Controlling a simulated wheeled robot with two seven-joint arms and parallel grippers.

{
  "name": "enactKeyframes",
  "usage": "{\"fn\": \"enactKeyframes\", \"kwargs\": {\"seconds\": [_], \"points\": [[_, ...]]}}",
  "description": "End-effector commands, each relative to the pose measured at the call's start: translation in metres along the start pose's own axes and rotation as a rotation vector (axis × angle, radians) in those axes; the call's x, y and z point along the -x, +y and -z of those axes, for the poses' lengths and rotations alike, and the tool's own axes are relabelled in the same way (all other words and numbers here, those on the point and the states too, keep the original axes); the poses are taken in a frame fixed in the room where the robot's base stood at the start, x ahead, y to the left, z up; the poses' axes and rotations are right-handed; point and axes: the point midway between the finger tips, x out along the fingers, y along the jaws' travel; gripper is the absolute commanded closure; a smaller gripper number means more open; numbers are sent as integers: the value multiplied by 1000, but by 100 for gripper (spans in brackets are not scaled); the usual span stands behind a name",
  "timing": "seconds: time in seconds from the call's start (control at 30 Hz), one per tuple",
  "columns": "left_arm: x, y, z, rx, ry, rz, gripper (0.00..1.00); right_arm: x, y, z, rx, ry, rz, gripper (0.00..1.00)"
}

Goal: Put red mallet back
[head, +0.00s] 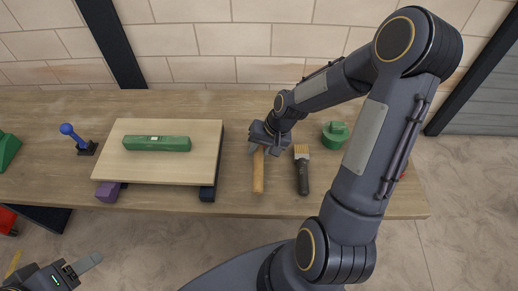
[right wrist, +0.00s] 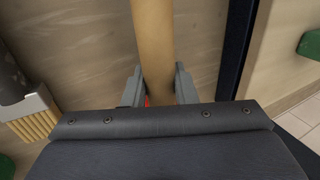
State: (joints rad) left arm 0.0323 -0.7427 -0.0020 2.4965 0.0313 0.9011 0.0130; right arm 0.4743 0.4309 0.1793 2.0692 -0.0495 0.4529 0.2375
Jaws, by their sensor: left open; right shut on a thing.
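The mallet shows as a light wooden handle (head: 258,175) at the middle of the table, pointing to the table's front edge. Its head is mostly hidden behind my right gripper (head: 262,148). In the right wrist view the wooden handle (right wrist: 153,45) runs between the two grey fingers of the right gripper (right wrist: 157,86), which is shut on it. A small bit of red shows by the left finger there. I cannot tell whether the mallet touches the table. My left gripper (head: 84,264) is open and empty at the lower left, off the table's front.
A brush (head: 303,175) lies just right of the mallet. A green round object (head: 335,134) is behind it. Left is a raised board (head: 190,168) bearing a green bar (head: 157,143). A blue-knobbed piece (head: 72,136) stands further left. The table's (head: 232,205) front edge is close.

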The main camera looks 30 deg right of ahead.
Motion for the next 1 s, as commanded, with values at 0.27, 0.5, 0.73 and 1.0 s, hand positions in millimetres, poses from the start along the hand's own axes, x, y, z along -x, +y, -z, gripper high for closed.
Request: {"fn": "enactKeyframes", "kwargs": {"seconds": [0.27,0.5,0.73,1.0], "points": [[0,0,0,0,0,0,46,-1,1,-1,-1,-2,-1,64],[0,0,0,0,0,0,46,-1,0,0,-1,-1,-1,53],[-2,-1,-1,0,0,0,46,-1,2,0,0,2,-1,53],[-5,-2,-2,0,0,0,46,45,4,5,-2,8,-1,53]]}}
